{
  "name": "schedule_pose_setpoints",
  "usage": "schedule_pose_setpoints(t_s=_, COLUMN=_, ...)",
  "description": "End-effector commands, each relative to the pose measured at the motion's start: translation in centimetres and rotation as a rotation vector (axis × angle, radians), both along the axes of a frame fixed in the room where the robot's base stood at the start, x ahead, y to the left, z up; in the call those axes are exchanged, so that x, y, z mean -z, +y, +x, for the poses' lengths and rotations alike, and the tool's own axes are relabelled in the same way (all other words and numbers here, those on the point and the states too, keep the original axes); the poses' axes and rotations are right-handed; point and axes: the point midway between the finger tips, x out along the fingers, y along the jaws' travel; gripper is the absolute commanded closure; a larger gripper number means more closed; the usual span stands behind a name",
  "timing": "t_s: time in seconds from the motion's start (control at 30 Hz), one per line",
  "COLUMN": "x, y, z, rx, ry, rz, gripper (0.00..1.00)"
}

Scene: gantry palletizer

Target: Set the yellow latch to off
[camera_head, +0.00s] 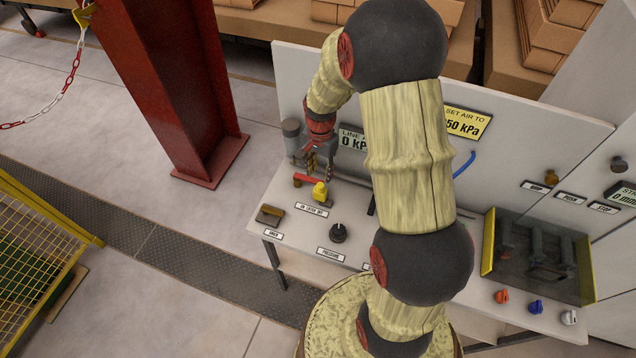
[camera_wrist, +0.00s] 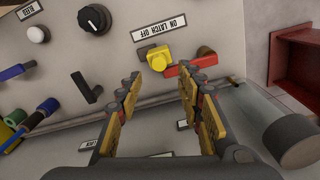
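The yellow latch (camera_head: 320,191) is a small block on the light panel, just behind its ON LATCH OFF label (camera_head: 311,210). In the wrist view the latch (camera_wrist: 158,59) lies beyond my fingertips, between their lines, near the upside-down label (camera_wrist: 160,29). Which end the latch is set to I cannot tell. My gripper (camera_head: 321,169) points down over the panel, just behind the latch. Its two fingers stand apart with nothing between them, and it also shows in the wrist view (camera_wrist: 161,88). A red handle (camera_wrist: 190,69) sits beside the latch, close to one finger.
A grey cylinder (camera_wrist: 292,137) stands close to my gripper. Behind is an upright panel with a pressure sign (camera_head: 466,122). A red column (camera_head: 175,80) stands to the left.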

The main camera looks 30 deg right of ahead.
Motion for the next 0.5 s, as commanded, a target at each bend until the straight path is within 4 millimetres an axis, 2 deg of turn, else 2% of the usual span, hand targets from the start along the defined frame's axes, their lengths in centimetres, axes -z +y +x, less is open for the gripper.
schedule_pose_setpoints(t_s=0.3, x=4.5, y=0.1, z=-0.2, rx=0.001, ry=0.006, rz=0.002, gripper=0.63)
schedule_pose_setpoints(t_s=0.5, x=6.8, y=0.0, z=-0.1, rx=0.0, ry=0.003, rz=0.001, gripper=0.63)
